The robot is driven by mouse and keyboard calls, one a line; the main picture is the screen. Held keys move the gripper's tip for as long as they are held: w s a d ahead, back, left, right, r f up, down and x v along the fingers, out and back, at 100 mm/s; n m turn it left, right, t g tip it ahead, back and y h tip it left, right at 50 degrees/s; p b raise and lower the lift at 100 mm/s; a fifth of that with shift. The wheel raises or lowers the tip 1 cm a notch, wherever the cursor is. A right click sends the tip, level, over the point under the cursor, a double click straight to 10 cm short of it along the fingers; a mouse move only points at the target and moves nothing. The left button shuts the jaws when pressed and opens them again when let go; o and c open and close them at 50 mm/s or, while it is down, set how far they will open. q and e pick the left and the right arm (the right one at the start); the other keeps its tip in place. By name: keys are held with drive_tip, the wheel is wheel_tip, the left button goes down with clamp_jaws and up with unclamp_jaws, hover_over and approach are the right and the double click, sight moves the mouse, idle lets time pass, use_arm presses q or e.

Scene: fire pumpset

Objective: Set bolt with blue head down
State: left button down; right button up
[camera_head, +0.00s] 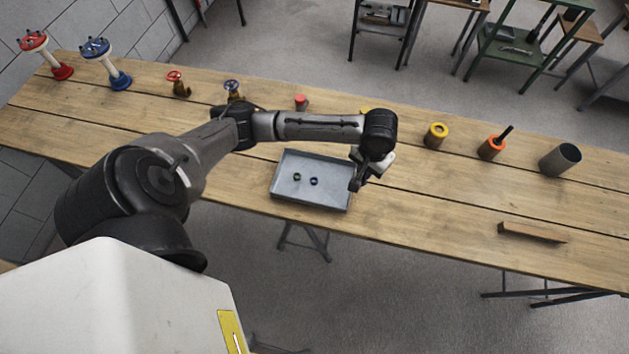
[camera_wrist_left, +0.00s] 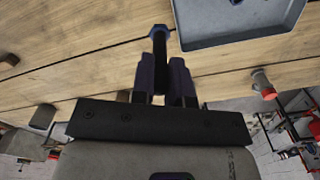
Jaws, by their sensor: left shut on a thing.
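My left gripper (camera_head: 357,182) is at the right edge of the grey tray (camera_head: 316,203) in the head view. In the left wrist view its fingers (camera_wrist_left: 165,80) are shut on a dark bolt with a bluish head (camera_wrist_left: 159,33). The bolt's head sticks out beyond the fingertips, and part of its shank is hidden between them. In the wrist view the bolt shows over the wooden tabletop beside the tray (camera_wrist_left: 250,36). I cannot tell how high above the table it is. My right gripper is in neither view.
Two small dark rings or nuts (camera_head: 305,179) lie in the tray. A yellow ring-topped part (camera_head: 436,136), an orange-ringed part (camera_head: 491,148), a grey cylinder (camera_head: 560,159) and a wooden block (camera_head: 533,232) stand to the right. The table (camera_head: 430,205) is clear right of the tray.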

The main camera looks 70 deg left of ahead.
use_arm(q)
drive_tip(key=shift+n, duration=0.4)
drive_tip(key=shift+s+a+f+b, duration=0.3)
drive_tip(key=shift+s+a+f, duration=0.45)
drive_tip(key=shift+a+f, duration=1.55)
drive_tip(key=shift+s+a+f+b, duration=0.3)
drive_tip(key=shift+s+a+f, duration=0.5)
drive_tip(key=shift+a+f, duration=1.45)
drive_tip(key=shift+s+a+f+b, duration=0.3)
drive_tip(key=shift+s+a+f, duration=0.45)
drive_tip(key=shift+a+f, duration=1.55)
drive_tip(key=shift+f, duration=0.1)
drive_tip(key=shift+f, duration=0.1)
drive_tip(key=c, duration=1.1)
unclamp_jaws()
